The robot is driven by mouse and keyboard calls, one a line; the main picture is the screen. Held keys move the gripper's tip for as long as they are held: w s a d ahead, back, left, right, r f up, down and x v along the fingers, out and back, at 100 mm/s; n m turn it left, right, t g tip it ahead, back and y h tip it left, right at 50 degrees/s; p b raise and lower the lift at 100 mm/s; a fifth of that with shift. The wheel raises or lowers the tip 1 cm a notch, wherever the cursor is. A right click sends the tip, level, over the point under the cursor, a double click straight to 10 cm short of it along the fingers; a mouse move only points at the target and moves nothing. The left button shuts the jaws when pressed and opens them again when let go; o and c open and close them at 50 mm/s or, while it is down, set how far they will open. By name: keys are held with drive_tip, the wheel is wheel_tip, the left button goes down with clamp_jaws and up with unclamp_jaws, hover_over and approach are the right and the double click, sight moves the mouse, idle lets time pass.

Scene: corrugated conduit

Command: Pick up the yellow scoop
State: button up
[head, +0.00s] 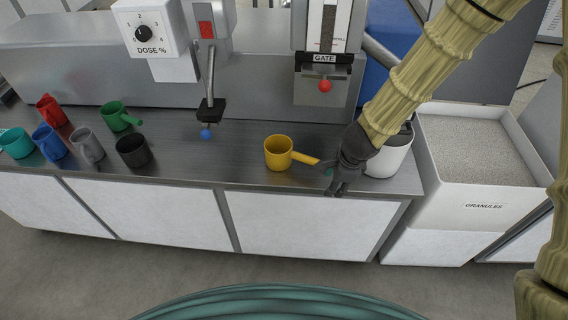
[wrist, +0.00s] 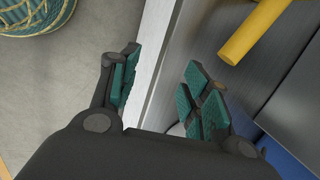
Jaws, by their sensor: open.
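The yellow scoop (head: 279,153) stands upright on the metal counter, with its handle pointing right toward my gripper. Its handle (wrist: 252,32) shows at the top right of the wrist view; the cup is out of that view. My gripper (head: 340,180) is at the counter's front edge, just right of the handle end. In the wrist view my gripper (wrist: 160,92) is open, with green-padded fingers apart and nothing between them. The handle lies beyond the right finger, outside the jaws.
Several other scoops, including a black one (head: 133,150) and a green one (head: 119,116), stand on the left. A white container (head: 390,158) is behind my gripper. A gate spout with red knob (head: 324,86) and a lever with blue knob (head: 206,134) overhang the counter. A granules bin (head: 470,200) is right.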

sight(303, 156)
drive_tip(key=w+a+r+m+t+y+b, duration=0.1)
drive_tip(key=w+a+r+m+y+b, duration=0.1)
drive_tip(key=w+a+r+m, duration=0.35)
drive_tip(key=shift+w+a+f+n+b, duration=0.4)
drive_tip(key=shift+w+a+f, duration=0.05)
drive_tip(key=shift+a, duration=0.15)
drive_tip(key=shift+w+a+f+n+b, duration=0.35)
drive_tip(key=shift+w+a+f+b, duration=0.1)
drive_tip(key=shift+a, duration=0.1)
drive_tip(key=shift+b+x, duration=0.55)
drive_tip(key=shift+x, duration=2.3)
drive_tip(key=shift+w+a+r, duration=0.1)
drive_tip(key=shift+w+a, duration=0.05)
drive_tip(key=shift+w, duration=0.05)
clamp_jaws()
